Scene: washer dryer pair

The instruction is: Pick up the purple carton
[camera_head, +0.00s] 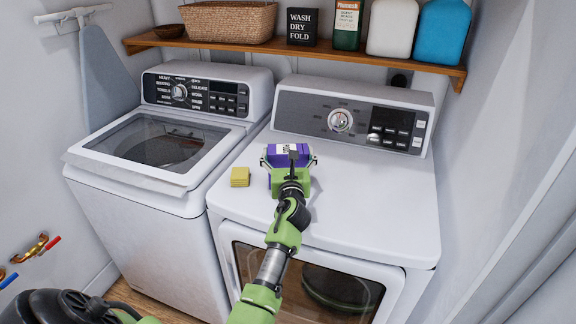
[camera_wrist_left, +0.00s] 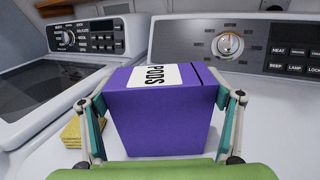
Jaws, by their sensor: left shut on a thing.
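The purple carton (camera_head: 298,156) is on top of the dryer (camera_head: 366,201), towards its back left. In the left wrist view, the purple carton (camera_wrist_left: 160,118) is upright and has a white label reading "PODS". My left gripper (camera_head: 289,162) is around it from the front. In the left wrist view, the fingers of my left gripper (camera_wrist_left: 160,122) press on its left and right sides. The carton's base looks at or close to the dryer top; I cannot tell if there is a gap. My right gripper is not in view.
A yellow sponge-like block (camera_head: 240,177) lies left of the carton. The washer (camera_head: 158,150) stands to the left. A wooden shelf (camera_head: 330,54) above holds a basket (camera_head: 228,22), a black box (camera_head: 301,27) and bottles. The dryer top right of the carton is clear.

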